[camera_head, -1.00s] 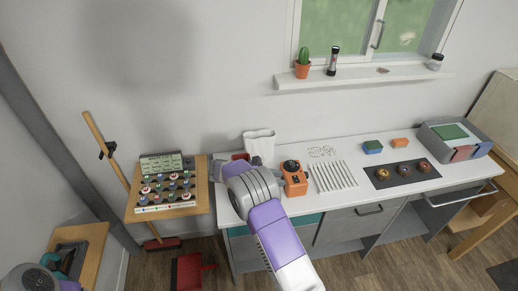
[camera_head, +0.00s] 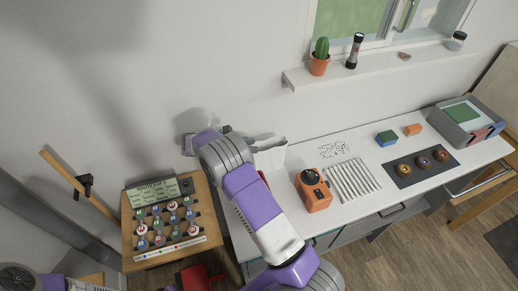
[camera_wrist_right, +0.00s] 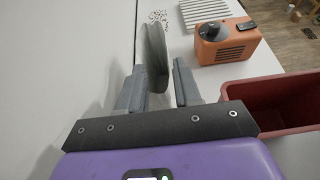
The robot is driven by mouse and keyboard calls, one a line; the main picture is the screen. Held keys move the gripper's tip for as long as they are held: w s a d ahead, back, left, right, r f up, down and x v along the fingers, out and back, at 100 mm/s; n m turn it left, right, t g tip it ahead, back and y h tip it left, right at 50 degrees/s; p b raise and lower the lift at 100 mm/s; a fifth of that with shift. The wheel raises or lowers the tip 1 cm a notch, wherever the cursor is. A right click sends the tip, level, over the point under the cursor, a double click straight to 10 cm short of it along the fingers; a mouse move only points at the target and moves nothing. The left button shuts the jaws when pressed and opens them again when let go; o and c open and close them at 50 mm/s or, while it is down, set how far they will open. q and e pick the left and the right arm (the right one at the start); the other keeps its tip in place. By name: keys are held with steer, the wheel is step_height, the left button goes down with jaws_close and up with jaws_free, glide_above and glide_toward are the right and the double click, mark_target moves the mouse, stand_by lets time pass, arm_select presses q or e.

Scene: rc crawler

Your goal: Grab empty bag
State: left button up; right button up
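My right gripper (camera_head: 248,143) is at the bag's left side, pointing right along the wall. In the right wrist view its two fingers (camera_wrist_right: 160,75) are apart. A grey, thin upright shape (camera_wrist_right: 154,50), seemingly the bag seen edge-on, shows between and just past the fingertips. Whether a finger touches it I cannot tell. My forearm hides part of the counter left of the bag. My left gripper is outside the views.
A red bin (camera_wrist_right: 275,98) is close right of the gripper in the wrist view. An orange device (camera_head: 313,190) stands right of the bag, then a row of white sticks (camera_head: 352,181). A wooden stand with a board of knobs (camera_head: 165,256) is at left. The wall is close behind.

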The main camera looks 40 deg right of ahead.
steer(key=d, duration=0.2)
steer(key=p, duration=0.1)
glide_above(268, 157)
steer(key=f, duration=0.3)
steer(key=shift+w+a, duration=0.1)
steer(key=shift+a, duration=0.25)
steer(key=shift+d+f, duration=0.15)
steer(key=shift+d, duration=0.05)
jaws_close()
